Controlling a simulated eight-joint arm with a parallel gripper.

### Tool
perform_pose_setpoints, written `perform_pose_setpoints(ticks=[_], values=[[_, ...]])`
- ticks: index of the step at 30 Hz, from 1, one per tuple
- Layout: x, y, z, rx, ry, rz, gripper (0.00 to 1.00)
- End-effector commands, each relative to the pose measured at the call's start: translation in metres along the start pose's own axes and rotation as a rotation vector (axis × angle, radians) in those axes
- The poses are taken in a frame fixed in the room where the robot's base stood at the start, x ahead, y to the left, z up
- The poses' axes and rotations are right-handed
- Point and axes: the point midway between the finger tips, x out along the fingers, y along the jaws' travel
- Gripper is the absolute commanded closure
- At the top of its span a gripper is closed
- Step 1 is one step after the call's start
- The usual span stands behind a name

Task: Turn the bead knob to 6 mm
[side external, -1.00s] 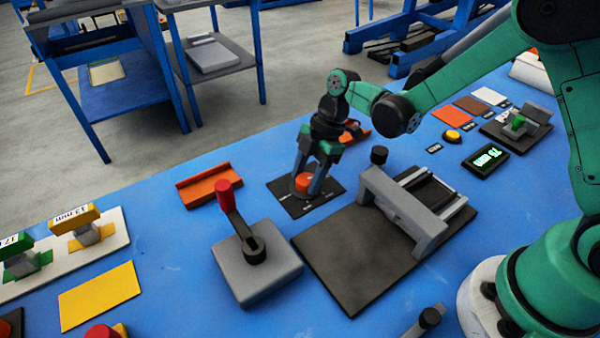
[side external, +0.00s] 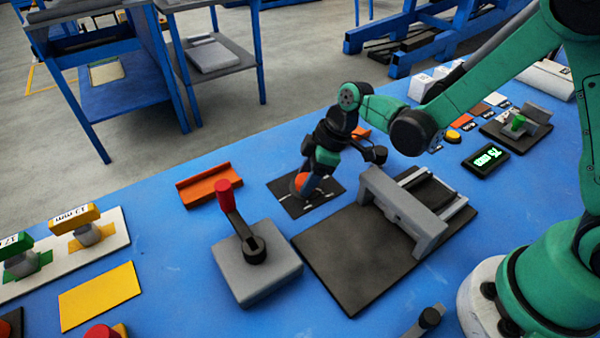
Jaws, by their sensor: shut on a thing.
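The bead knob (side external: 299,182) is orange-red and round, on a black square plate (side external: 286,204) with small white marks near the middle of the blue table. My gripper (side external: 307,188) points down over the plate and is shut on the knob. The fingers and wrist hide much of the knob, so its pointer cannot be seen. The marks on the plate are too small to read.
A grey press frame on a dark base (side external: 345,262) stands right of the plate. A grey box with a red-handled lever (side external: 255,268) is in front. An orange angled tray (side external: 209,186) lies to the left. A lit display (side external: 486,156) sits at the right.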

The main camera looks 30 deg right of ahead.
Motion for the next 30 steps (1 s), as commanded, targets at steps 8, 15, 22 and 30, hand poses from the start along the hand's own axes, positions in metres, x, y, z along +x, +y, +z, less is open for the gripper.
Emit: perform_pose_setpoints(ticks=[8,15,22,30], values=[[0.0,0.001,0.0,0.004,-0.001,0.005,1.0],[0.0,0.0,0.0,0.003,-0.001,0.004,0.23],[0.0,0.0,0.0,0.003,-0.001,0.003,0.2],[-0.014,0.001,0.0,0.004,-0.001,0.003,0.2]])
